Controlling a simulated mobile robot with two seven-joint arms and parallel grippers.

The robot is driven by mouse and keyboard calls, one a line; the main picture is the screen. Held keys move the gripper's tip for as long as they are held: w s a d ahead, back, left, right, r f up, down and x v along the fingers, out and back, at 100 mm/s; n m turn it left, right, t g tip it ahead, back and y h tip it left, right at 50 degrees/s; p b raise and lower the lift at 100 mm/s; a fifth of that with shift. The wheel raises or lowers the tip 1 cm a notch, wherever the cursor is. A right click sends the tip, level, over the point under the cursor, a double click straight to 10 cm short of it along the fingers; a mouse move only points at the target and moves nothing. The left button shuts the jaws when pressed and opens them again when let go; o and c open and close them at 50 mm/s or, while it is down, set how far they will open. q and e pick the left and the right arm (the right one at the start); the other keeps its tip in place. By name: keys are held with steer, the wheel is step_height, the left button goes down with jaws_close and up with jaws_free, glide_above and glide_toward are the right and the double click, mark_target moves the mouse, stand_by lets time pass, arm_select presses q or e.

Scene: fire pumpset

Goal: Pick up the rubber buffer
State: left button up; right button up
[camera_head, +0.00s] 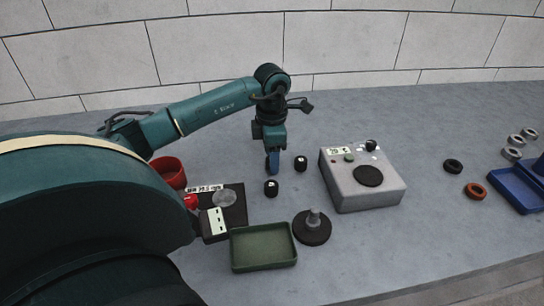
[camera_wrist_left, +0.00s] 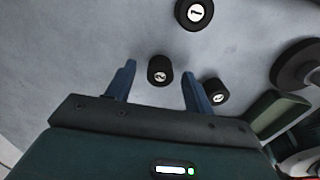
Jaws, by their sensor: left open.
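Several small black rubber buffers with white number labels stand on the grey bench. In the left wrist view, one (camera_wrist_left: 160,72) appears between my left gripper's (camera_wrist_left: 158,88) two blue fingers, which are apart and empty. Another (camera_wrist_left: 215,92) is just outside the right finger, and one marked 1 (camera_wrist_left: 195,14) is at the top edge. The head view shows two buffers, one right of my left gripper (camera_head: 272,168) (camera_head: 300,163) and one in front of it (camera_head: 271,188). The third is hidden there behind the gripper. My right gripper is not in view.
A grey box with a black disc (camera_head: 345,195) stands to the right. A green tray (camera_head: 263,262) and a round black base with a metal post (camera_head: 312,230) are in front. A red bowl (camera_head: 168,170) is at left. Black and orange rings (camera_head: 474,191) and a blue tray (camera_head: 510,192) lie far right.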

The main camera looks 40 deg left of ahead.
arm_select(q)
steer(key=shift+f, duration=0.25)
steer(key=shift+c, duration=0.4)
steer(key=c, duration=1)
steer(key=shift+o, duration=0.2)
